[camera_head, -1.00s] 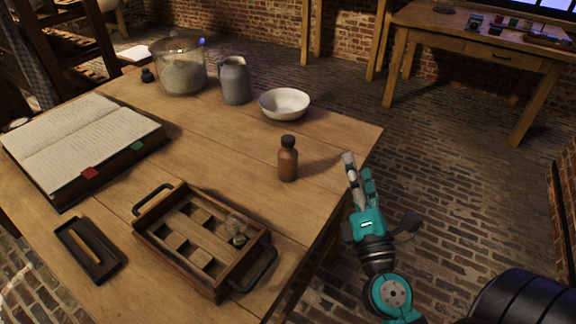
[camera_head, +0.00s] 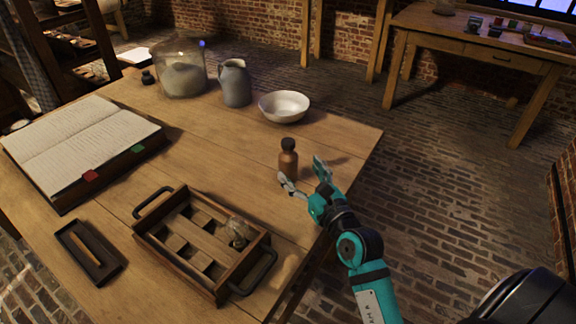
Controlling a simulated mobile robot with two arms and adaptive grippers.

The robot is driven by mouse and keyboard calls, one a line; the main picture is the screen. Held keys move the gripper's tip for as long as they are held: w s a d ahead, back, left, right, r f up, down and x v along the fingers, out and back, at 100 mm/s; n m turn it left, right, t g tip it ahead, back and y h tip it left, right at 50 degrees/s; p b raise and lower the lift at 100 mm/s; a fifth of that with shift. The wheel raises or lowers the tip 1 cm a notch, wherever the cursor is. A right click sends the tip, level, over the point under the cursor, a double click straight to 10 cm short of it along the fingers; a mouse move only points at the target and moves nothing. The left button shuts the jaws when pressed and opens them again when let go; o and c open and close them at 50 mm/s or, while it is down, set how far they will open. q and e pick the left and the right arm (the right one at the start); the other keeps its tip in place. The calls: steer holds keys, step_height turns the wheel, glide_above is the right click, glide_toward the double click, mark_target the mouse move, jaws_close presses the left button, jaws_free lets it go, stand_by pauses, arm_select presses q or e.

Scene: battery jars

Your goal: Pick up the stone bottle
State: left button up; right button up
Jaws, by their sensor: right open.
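The stone bottle (camera_head: 288,158) is small and brown with a dark cap. It stands upright on the wooden table (camera_head: 235,170), near the table's right edge. My right gripper (camera_head: 302,173) is open, with its fingers spread just to the right and front of the bottle. One fingertip reaches the bottle's lower front in the picture; I cannot tell whether it touches. My left gripper is not in view.
A wooden tray with compartments and dark handles (camera_head: 160,236) stands in front. A white bowl (camera_head: 284,106), a grey jug (camera_head: 235,83) and a glass jar (camera_head: 182,70) stand behind. An open book (camera_head: 80,145) and a small dark tray (camera_head: 113,266) lie left.

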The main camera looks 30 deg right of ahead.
mark_target(293, 163)
steer(key=shift+w+d+f, duration=0.1)
steer(key=shift+w, duration=1.45)
steer(key=w, duration=0.4)
steer(key=shift+w+d+f+b, duration=0.1)
steer(key=shift+w+f+b, duration=0.1)
steer(key=shift+f+b, duration=0.15)
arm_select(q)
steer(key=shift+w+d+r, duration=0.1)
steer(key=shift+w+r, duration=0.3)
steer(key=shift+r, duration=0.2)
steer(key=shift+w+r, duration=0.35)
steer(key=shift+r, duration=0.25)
arm_select(e)
steer(key=shift+r, duration=0.1)
jaws_close()
